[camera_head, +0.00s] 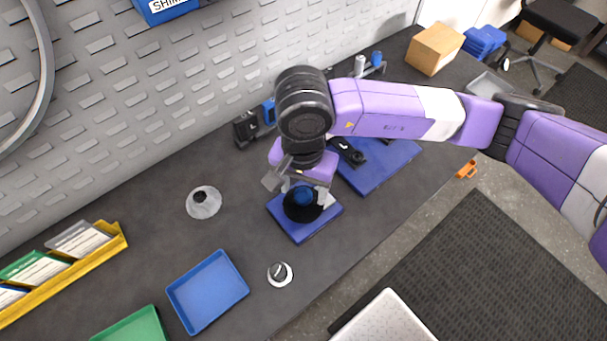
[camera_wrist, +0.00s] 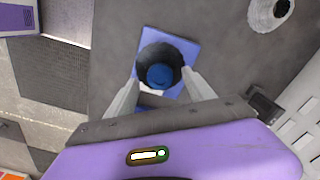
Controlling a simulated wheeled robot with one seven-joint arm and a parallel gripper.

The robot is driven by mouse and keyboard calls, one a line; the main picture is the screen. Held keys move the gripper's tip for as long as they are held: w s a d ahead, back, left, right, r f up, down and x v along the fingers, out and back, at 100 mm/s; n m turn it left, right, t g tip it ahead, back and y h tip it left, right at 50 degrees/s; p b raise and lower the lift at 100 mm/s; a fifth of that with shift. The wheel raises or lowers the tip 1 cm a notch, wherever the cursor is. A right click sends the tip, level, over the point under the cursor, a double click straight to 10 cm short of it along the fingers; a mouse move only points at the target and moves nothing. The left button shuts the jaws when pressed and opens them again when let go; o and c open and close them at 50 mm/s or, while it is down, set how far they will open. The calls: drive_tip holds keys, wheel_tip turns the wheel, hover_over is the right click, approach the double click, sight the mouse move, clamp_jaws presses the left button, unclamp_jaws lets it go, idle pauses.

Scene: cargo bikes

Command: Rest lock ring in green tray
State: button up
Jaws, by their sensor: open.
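The green tray (camera_head: 140,325) is at the bottom left of the head view, partly cut off; its visible part looks empty. A black round part with a blue centre (camera_head: 300,210) sits on a small blue pad (camera_head: 299,233). My gripper (camera_head: 303,191) is over this part with its fingers apart. In the wrist view, the black part (camera_wrist: 160,57) lies between and just beyond the fingertips (camera_wrist: 161,80). A small pale ring with a dark centre (camera_head: 280,274) and a larger grey flanged piece (camera_head: 204,203) lie on the bench. I cannot tell which is the lock ring.
An empty blue tray (camera_head: 207,291) lies beside the green tray. A yellow card holder (camera_head: 65,273) stands at the left. A larger blue mat (camera_head: 380,165) with black parts lies behind my gripper.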

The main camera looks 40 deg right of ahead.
sight(303, 195)
drive_tip(key=shift+f, duration=0.55)
clamp_jaws()
drive_tip(key=c, duration=0.9)
unclamp_jaws()
clamp_jaws()
drive_tip(key=shift+r, duration=0.1)
drive_tip(key=shift+r+p, duration=0.5)
drive_tip(key=shift+r, duration=1.4)
